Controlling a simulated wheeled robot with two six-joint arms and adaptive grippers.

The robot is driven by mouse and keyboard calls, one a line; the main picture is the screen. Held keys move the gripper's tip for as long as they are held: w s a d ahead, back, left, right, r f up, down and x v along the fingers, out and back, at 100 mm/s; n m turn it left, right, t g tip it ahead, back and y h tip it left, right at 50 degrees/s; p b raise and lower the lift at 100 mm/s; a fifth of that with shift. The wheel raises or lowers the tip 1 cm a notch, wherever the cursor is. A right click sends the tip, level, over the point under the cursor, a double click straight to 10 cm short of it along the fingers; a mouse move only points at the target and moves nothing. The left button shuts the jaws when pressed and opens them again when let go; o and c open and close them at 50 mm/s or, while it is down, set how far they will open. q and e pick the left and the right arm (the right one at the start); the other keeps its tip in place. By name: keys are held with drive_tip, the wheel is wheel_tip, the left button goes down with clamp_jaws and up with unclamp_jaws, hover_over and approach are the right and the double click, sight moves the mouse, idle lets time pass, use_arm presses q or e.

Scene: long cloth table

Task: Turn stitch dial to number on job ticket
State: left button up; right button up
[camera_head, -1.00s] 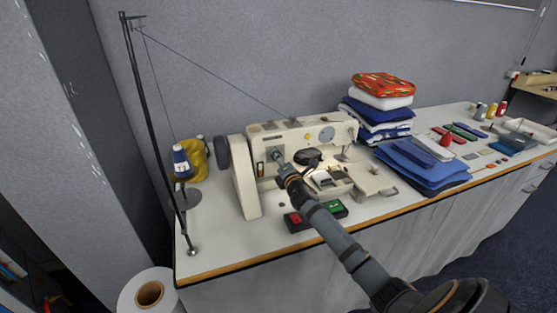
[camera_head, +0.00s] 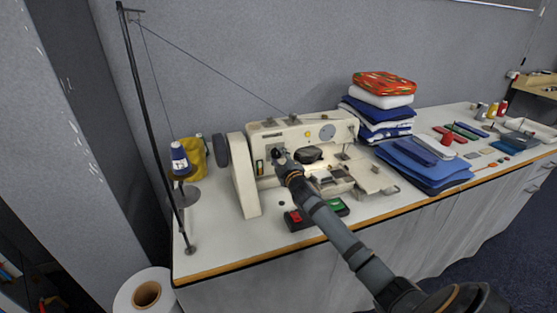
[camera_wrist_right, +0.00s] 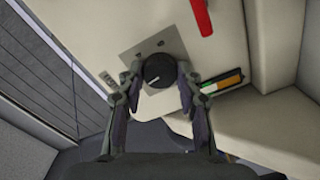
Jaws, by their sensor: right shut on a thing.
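The cream sewing machine (camera_head: 245,190) stands on the long table. Its stitch dial (camera_wrist_right: 158,70) is a round black knob with a pale pointer line, on a grey plate with small dark marks. The marks are too small to read. My right gripper (camera_head: 279,156) is at the machine's front face. In the wrist view, its two fingers (camera_wrist_right: 159,74) are on either side of the dial, shut on it. I cannot make out a job ticket or its number. My left gripper is out of view.
A red-and-green switch box (camera_head: 317,214) sits at the front edge below my right arm. Folded blue cloth (camera_head: 425,168) and a cloth stack (camera_head: 378,118) lie to the right. A thread stand (camera_head: 151,130) rises at the left. A red lever (camera_wrist_right: 202,17) is near the dial.

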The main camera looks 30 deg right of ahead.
drive_tip(key=m+b, duration=0.1)
drive_tip(key=m, duration=0.3)
drive_tip(key=shift+f+m+b, duration=0.15)
drive_tip(key=shift+m+b, duration=0.15)
drive_tip(key=shift+b, duration=0.05)
drive_tip(key=m+b, duration=0.1)
drive_tip(key=m, duration=0.2)
drive_tip(key=shift+m, duration=0.3)
drive_tip(key=m+b, duration=0.2)
drive_tip(key=m, duration=0.2)
drive_tip(key=shift+f+b, duration=0.1)
drive_tip(key=shift+b, duration=0.2)
use_arm(q)
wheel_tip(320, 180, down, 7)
drive_tip(key=b, duration=0.2)
use_arm(e)
drive_tip(key=m, duration=0.4)
drive_tip(key=shift+m, duration=0.5)
drive_tip(key=m+b, duration=0.2)
drive_tip(key=m, duration=0.2)
drive_tip(key=shift+m+b, duration=0.3)
drive_tip(key=shift+b, duration=0.1)
drive_tip(key=shift+m+b, duration=0.6)
drive_tip(key=shift+m, duration=0.5)
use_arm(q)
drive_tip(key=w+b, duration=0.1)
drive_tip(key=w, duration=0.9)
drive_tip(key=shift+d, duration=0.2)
use_arm(e)
drive_tip(key=shift+m, duration=1.1)
